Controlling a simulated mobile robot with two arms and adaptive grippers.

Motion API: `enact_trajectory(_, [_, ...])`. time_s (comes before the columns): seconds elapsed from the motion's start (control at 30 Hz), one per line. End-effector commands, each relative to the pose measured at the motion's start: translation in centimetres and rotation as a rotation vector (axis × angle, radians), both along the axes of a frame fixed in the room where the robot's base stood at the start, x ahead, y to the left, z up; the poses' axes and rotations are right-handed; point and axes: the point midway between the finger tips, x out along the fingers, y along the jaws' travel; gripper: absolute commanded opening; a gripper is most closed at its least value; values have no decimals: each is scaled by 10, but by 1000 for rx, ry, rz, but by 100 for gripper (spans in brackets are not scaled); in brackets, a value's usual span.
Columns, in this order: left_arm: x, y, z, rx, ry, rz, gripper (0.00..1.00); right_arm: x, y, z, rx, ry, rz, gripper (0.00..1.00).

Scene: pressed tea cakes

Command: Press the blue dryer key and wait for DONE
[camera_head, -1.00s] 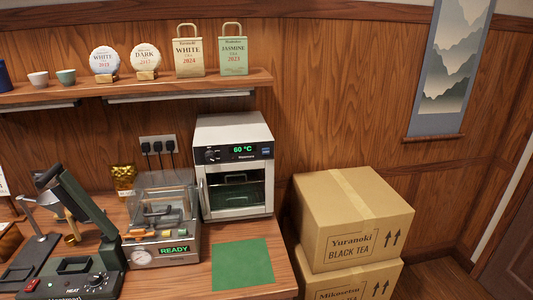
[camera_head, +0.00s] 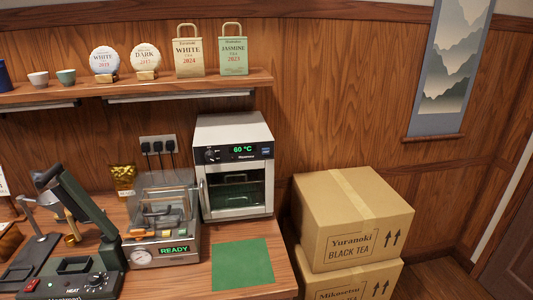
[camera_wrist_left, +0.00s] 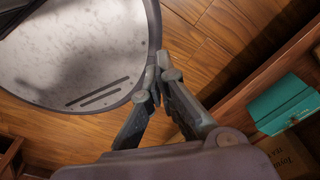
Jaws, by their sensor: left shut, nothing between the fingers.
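The dryer (camera_head: 233,124) is a white box with a glass door at the right end of the counter. Its black panel shows 60 °C in green on the display (camera_head: 244,149). The blue key (camera_head: 266,151) is at the right end of that panel. The door looks closed, with a green-handled item faintly visible inside. My left gripper (camera_wrist_left: 157,78) shows only in the left wrist view, fingertips together and empty, away from the dryer. My right gripper is in neither view.
A clear-lidded machine (camera_head: 165,215) reading READY stands left of the dryer. A green mat (camera_head: 242,265) lies bare in front. Cardboard boxes (camera_head: 352,222) are stacked to the right. A shelf (camera_head: 200,83) runs above. The left wrist view shows a teal box (camera_wrist_left: 284,103).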

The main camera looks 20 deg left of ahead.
Motion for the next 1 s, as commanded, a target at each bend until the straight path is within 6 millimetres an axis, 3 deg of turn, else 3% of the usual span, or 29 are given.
enact_trajectory(0.33, [0, 3, 0, 3, -2, 0, 0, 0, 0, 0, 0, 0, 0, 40])
enact_trajectory(0.47, [19, 2, 6, -1, -25, 14, 0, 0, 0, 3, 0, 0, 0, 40])
enact_trajectory(0.67, [93, -2, 37, -21, -113, 69, 0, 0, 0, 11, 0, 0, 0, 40])
enact_trajectory(1.0, [233, -13, 133, -97, -296, 171, 0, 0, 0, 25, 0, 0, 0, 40])
